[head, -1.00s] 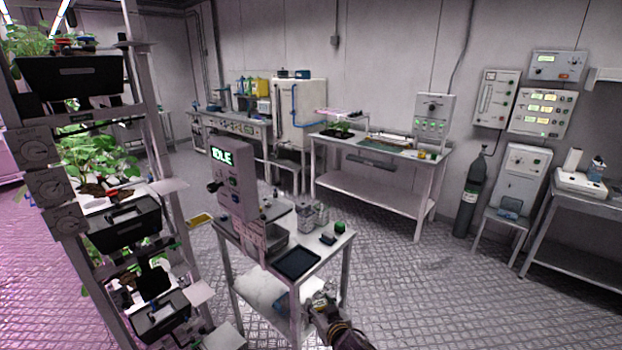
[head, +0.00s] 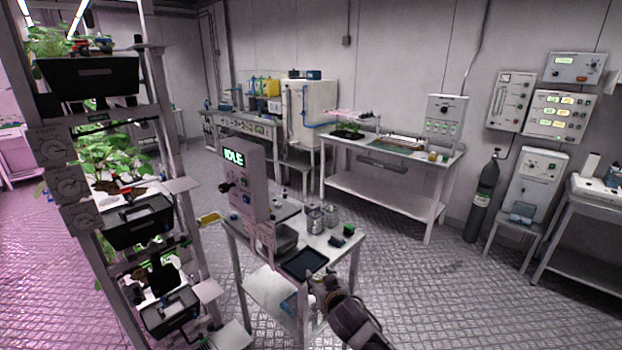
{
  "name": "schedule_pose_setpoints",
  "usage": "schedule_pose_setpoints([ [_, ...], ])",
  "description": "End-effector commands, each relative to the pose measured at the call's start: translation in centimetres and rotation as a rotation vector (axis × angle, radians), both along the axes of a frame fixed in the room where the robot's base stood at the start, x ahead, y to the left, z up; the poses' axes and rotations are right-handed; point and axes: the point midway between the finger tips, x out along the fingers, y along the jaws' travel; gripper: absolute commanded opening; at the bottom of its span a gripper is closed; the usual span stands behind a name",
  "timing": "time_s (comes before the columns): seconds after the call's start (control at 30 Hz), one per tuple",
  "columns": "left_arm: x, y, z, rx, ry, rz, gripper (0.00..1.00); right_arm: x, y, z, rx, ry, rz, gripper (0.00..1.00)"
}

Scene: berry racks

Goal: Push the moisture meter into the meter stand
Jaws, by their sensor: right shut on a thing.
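My right gripper (head: 318,278) is at the front right edge of the small cart (head: 322,262), close to the black tray (head: 303,262) on its top. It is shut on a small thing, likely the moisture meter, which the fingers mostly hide. The meter stand cannot be made out for sure. A small dark block (head: 336,241) lies on the cart's right part, beside a green-topped block (head: 348,230). My left gripper is not in view.
A control box (head: 243,180) reading IDLE stands on the cart's left side, with metal jars (head: 315,218) behind the tray. A plant rack (head: 175,170) rises at the left. Open floor (head: 420,290) lies to the right.

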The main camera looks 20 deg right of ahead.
Motion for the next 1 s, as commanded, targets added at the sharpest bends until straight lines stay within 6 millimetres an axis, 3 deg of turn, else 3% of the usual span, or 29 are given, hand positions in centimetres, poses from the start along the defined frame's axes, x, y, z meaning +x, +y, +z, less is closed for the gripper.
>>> schedule_pose_setpoints([
  [0.1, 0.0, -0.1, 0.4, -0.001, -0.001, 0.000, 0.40, 1.4, 0.6, 3.1, 0.002, -0.006, -0.005, 0.16],
  [0.7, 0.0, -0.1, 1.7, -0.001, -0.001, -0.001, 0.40, 7.4, 1.9, 15.6, 0.004, -0.004, -0.066, 0.16],
  [0.83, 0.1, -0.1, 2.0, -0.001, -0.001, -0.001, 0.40, 8.8, 1.8, 18.2, 0.005, -0.004, -0.098, 0.16],
  [1.0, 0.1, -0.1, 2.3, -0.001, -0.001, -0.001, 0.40, 10.0, 1.2, 19.8, 0.005, 0.001, -0.153, 0.16],
])
